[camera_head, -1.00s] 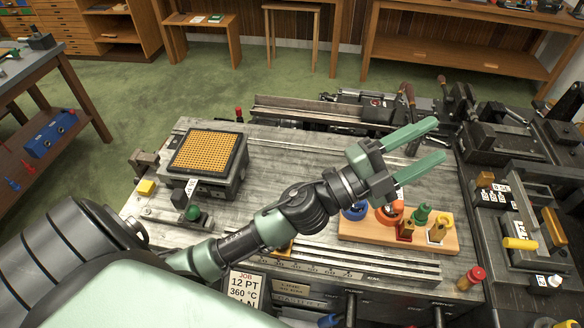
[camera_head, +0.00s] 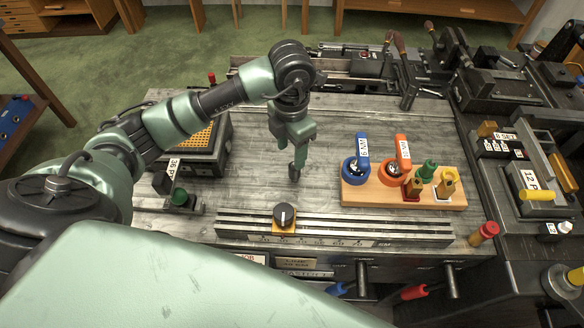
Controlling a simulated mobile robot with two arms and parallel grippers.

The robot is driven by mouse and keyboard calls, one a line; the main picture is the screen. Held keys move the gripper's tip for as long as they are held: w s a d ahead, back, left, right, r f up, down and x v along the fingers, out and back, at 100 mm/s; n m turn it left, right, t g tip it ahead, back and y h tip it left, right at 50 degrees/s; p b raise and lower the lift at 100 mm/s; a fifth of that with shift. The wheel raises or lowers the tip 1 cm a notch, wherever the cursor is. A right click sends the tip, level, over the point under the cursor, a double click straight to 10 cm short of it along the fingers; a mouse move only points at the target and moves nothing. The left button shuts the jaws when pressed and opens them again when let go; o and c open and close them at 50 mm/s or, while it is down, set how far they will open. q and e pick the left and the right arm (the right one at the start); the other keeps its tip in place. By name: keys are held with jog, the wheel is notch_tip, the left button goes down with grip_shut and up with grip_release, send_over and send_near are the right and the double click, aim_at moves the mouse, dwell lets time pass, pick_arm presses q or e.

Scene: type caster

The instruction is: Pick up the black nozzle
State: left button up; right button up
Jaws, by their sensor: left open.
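I cannot make out for certain which thing is the black nozzle. A black round knob-like piece (camera_head: 284,214) stands on a yellow-orange block on the ruled rail at the table's front. My left gripper (camera_head: 295,176) points down over the bare middle of the table, behind and slightly right of that piece, and apart from it. It is open and shows nearly edge-on, with nothing seen between its fingers. My right gripper is not in view.
A wooden rack (camera_head: 380,196) with blue and orange tagged rings and green and yellow pieces stands to the right. A perforated orange-topped block (camera_head: 200,140) is partly hidden behind my left arm. A red-capped piece (camera_head: 484,232) stands at the front right. Dark machinery lines the back and right.

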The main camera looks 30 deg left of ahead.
aim_at(294, 173)
pick_arm(q)
jog(key=shift+d+f+p, duration=0.15)
jog(key=shift+f+p, duration=0.25)
jog(key=shift+f, duration=0.5)
jog(key=f+p, duration=0.1)
jog(key=f, duration=0.1)
jog(key=f+p, duration=0.1)
jog(key=f, duration=0.1)
jog(key=shift+w+d+f, duration=0.15)
jog(key=shift+d+f, duration=0.05)
jog(key=shift+f, duration=0.25)
grip_shut()
